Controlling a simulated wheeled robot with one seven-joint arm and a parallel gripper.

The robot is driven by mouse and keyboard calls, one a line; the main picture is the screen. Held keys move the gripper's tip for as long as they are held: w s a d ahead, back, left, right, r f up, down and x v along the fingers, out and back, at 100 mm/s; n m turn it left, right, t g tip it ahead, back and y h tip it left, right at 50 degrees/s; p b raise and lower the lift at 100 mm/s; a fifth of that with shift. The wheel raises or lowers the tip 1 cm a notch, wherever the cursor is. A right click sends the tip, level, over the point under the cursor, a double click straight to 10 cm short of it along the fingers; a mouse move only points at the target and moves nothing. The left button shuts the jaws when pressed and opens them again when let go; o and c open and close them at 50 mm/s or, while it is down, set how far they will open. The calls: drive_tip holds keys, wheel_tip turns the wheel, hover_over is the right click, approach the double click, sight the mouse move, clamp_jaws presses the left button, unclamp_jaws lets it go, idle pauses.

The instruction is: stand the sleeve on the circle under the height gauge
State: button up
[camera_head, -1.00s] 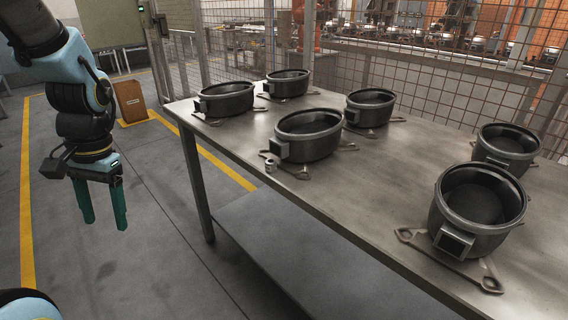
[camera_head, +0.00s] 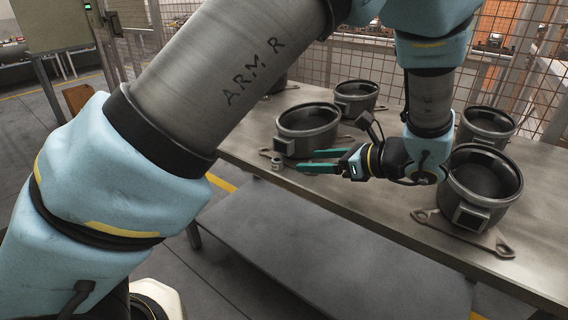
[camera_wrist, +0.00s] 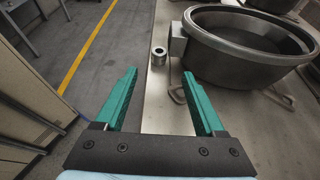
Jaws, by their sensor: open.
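The sleeve (camera_head: 277,163), a small grey metal ring-shaped piece, stands upright on the table (camera_head: 375,184) near its edge, in front of a black pot. It also shows in the wrist view (camera_wrist: 158,56), its round hole facing up, beyond the fingertips and between their lines. My gripper (camera_head: 307,160) is open and empty, its green fingers level and pointing left toward the sleeve, with a short gap. Both fingers show in the wrist view (camera_wrist: 160,74). I cannot make out a height gauge or a circle in these views.
A large black pot (camera_head: 309,123) stands close beside the sleeve, its box-like outlet (camera_wrist: 177,41) nearest it. Another pot (camera_head: 463,208) stands right of my wrist, and more stand behind. Wire mesh fencing closes the far side. Open floor lies beyond the table's left edge.

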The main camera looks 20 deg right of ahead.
sight(281, 161)
drive_tip(key=p+x, duration=0.2)
drive_tip(key=x, duration=0.8)
drive_tip(key=shift+a+f, duration=0.1)
drive_tip(key=shift+a, duration=0.05)
clamp_jaws()
idle(0.4)
